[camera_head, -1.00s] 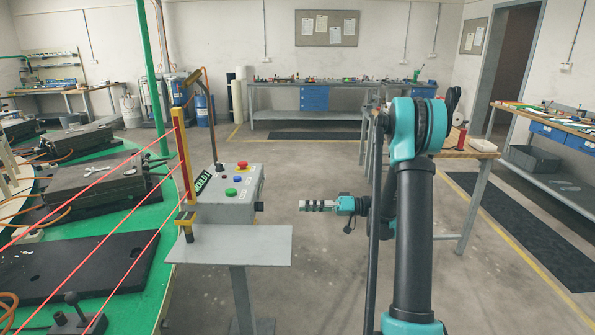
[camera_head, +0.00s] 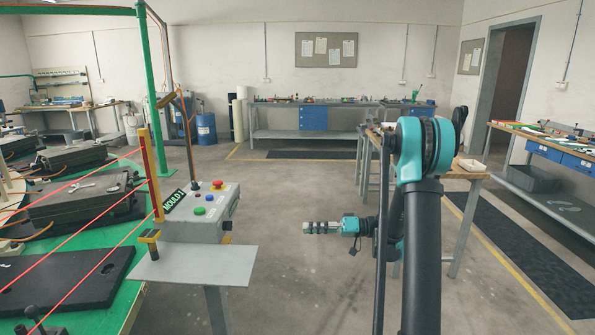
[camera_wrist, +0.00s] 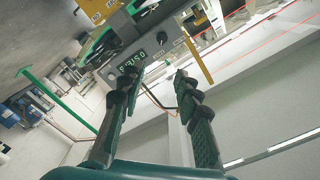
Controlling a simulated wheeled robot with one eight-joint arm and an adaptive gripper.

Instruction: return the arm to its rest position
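My gripper (camera_head: 308,227) is held out to the left at the end of my teal and black arm in the head view. It is in the air over bare floor, to the right of the control box and apart from it. In the wrist view my gripper (camera_wrist: 155,78) shows two dark fingers spread apart with nothing between them. The gripper is open and empty. My upper arm stands upright at the right of the head view, and part of the forearm is hidden behind it.
A grey control box (camera_head: 205,215) with coloured buttons stands on a pedestal shelf (camera_head: 195,265). Left of it are a green carousel table (camera_head: 95,252) with black moulds and red light beams. A workbench (camera_head: 470,175) stands behind my arm. The middle floor is clear.

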